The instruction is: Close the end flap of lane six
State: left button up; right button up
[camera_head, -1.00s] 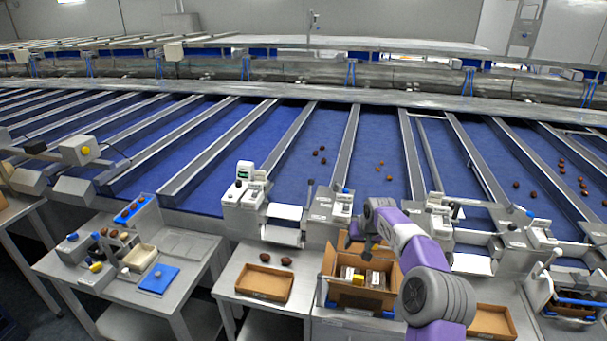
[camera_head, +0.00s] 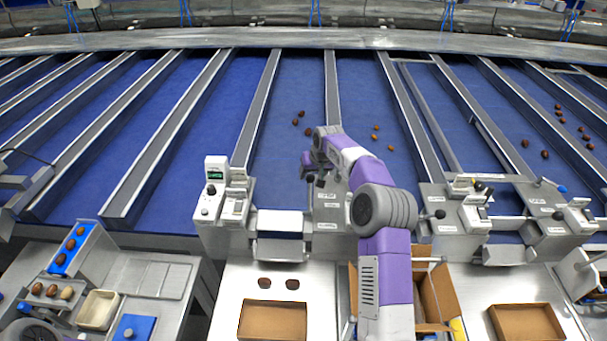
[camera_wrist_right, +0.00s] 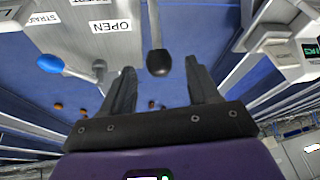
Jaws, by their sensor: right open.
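My right gripper (camera_head: 315,172) is open above the lane end beside a grey lever post (camera_head: 328,212). In the wrist view, a lever with a black knob (camera_wrist_right: 158,63) lies between the two open fingers of the gripper (camera_wrist_right: 162,72), and I see no clear contact. The panel beside it carries an "OPEN" label (camera_wrist_right: 112,26) and a second lever with a blue knob (camera_wrist_right: 50,63). A pale flap (camera_head: 280,222) spans the lane end just left of the post. Lane numbers are not legible, so I cannot confirm which is lane six.
A control box with a green display (camera_head: 214,188) stands left of the flap. Another lever post (camera_head: 440,208) stands to the right. Loose dates (camera_head: 376,139) lie on the blue lanes. An empty shallow box (camera_head: 272,318) and an open carton (camera_head: 432,295) stand in front.

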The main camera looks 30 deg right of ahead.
aim_at(309, 181)
jog(key=p+x, duration=0.1)
jog(key=x, duration=0.5)
jog(key=shift+s, duration=0.1)
grip_shut()
